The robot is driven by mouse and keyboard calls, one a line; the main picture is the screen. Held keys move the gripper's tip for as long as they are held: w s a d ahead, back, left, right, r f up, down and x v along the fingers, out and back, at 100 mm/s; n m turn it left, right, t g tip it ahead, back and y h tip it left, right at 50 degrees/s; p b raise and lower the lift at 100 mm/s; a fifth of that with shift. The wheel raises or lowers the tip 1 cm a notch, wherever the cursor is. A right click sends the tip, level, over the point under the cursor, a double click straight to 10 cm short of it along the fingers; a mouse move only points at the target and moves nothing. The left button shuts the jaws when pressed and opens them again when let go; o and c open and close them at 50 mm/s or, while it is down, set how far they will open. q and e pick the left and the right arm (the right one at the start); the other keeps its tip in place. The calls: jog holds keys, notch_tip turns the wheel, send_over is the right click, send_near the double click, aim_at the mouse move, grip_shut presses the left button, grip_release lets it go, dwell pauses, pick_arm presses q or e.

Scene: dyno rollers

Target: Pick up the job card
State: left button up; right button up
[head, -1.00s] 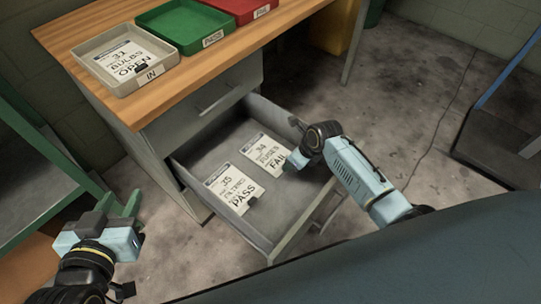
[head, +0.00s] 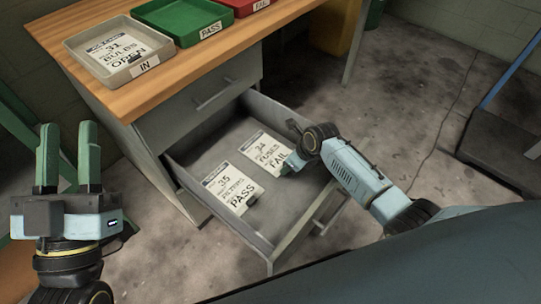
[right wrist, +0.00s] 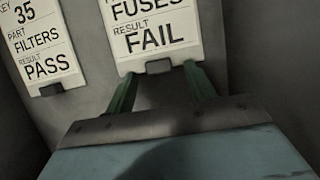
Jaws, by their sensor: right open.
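Three white job cards are in view. The card 34 FUSES FAIL (head: 268,150) lies in the open drawer (head: 267,226), with the card 35 FILTERS PASS (head: 231,187) to its left. The card 31 BULBS OPEN (head: 118,49) lies in the grey IN tray (head: 71,45). My right gripper (right wrist: 162,78) is open at the lower edge of the FUSES card (right wrist: 157,45), its green fingers on either side of the black tab (right wrist: 159,66). Contact cannot be told. My left gripper (head: 67,128) is open and empty, pointing up at the left.
The wooden-topped desk (head: 97,94) carries the IN tray, a green PASS tray (head: 184,20) and a red FAIL tray (head: 245,5). The drawer walls surround my right gripper. A dark platform (head: 500,145) stands on the floor at the right.

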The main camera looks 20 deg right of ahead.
jog(key=shift+f, duration=0.1)
jog(key=shift+c, duration=0.2)
jog(key=c, duration=1)
